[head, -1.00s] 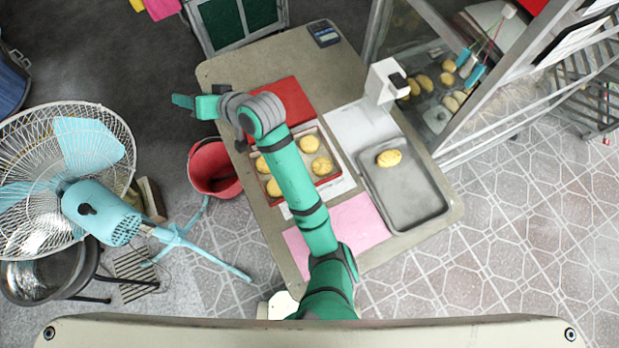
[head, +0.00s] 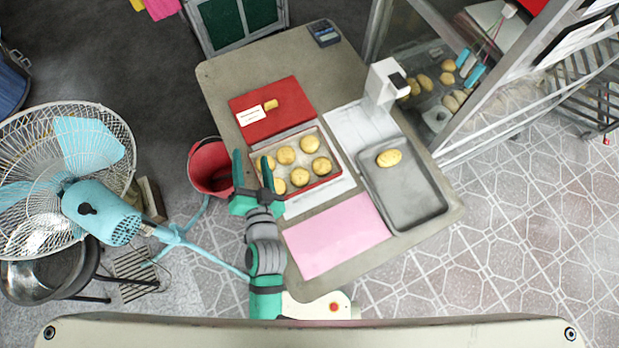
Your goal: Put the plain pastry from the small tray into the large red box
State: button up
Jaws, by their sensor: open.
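A single golden pastry (head: 389,158) lies near the far end of the grey metal tray (head: 424,212) on the right side of the table. The red box (head: 336,185) at the table's middle is open and holds several similar round pastries on a pale lining. A flat red panel (head: 250,129), like its lid, lies beyond it with a white label and a small orange patch. My gripper (head: 253,160) is open and empty, fingers pointing away from me, over the table's left edge beside the red box. One finger overlaps the box's left side in the picture.
A pink sheet (head: 336,237) lies on the table's near side. A white post-like device (head: 382,84) stands beyond the grey tray. A glass cabinet (head: 440,75) borders the table's right. A red bucket (head: 211,168) and a fan (head: 70,175) stand to the left.

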jog(key=s+d+n+h, duration=0.2)
jog(key=s+d, duration=0.5)
jog(key=s, duration=0.4)
jog(key=s+d+n+h, duration=0.1)
jog(key=s+d+n, duration=0.2)
jog(key=s+d, duration=0.5)
jog(key=s+r, duration=0.1)
jog(key=s, duration=0.2)
jog(key=shift+h, duration=0.4)
